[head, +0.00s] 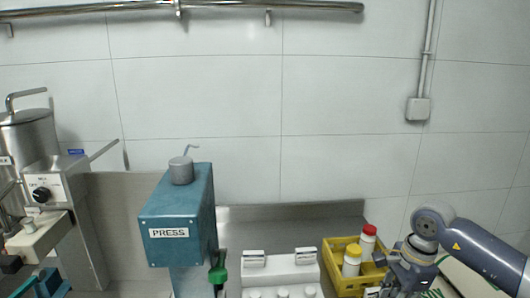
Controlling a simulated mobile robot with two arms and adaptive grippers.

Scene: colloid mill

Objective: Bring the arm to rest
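My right arm comes in from the right, with its grey and dark blue links bent at the elbow. My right gripper (388,284) hangs at the bottom right, over the right side of a yellow crate (335,264). Its fingers are small and partly cut off by the lower edge, so I cannot tell whether they are open or shut, or whether they touch anything. My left gripper is not in view.
The crate holds a yellow-capped bottle (352,262) and a red-capped bottle (368,241). A white rack (281,272) stands left of it. A teal press (178,222) and a steel mill (60,200) stand further left.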

